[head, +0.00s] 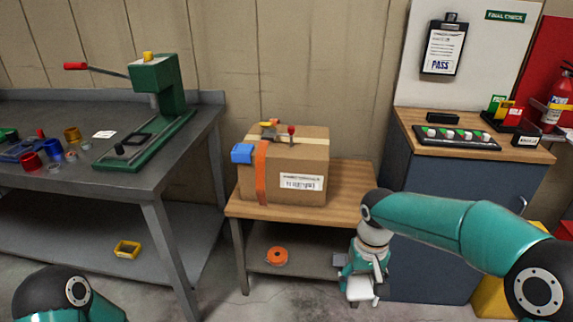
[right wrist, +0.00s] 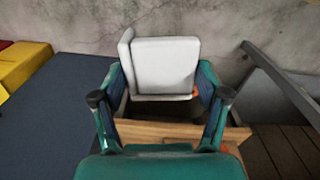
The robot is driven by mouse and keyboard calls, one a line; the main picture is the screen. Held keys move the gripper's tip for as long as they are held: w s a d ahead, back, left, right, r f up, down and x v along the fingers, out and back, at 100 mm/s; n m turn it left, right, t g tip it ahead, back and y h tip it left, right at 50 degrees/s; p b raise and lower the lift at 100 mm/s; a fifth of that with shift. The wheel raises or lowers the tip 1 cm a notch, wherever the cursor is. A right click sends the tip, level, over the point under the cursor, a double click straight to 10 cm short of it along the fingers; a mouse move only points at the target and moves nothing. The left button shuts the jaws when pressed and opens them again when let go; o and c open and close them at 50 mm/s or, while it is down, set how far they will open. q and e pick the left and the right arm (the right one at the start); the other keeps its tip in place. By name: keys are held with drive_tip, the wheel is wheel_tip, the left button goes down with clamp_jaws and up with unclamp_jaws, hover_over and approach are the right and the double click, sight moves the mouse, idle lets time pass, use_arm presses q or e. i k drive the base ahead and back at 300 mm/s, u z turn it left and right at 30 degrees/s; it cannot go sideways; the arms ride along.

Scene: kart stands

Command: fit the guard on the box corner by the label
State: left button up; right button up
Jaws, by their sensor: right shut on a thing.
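A brown cardboard box (head: 297,164) sits on a small wooden-topped table. Its white label (head: 301,182) is low on the front face, near the front right corner. A blue corner guard (head: 242,153) sits at the box's upper left front corner, beside an orange strap (head: 261,173). My right gripper (head: 361,281) is low, in front of the table's right end and below its top. It is shut on a pale grey guard (right wrist: 165,65), held between the two fingers in the right wrist view. My left gripper is out of view; only part of my left arm shows.
A strap tool (head: 275,131) with a red knob lies on top of the box. The small table's wooden top (head: 355,180) has free room right of the box. A blue-grey cabinet (head: 440,185) stands close right of my gripper. An orange roll (head: 277,256) lies on the lower shelf.

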sight(322, 164)
drive_tip(key=u, duration=0.15)
drive_tip(key=i, duration=0.9)
drive_tip(key=u, duration=0.05)
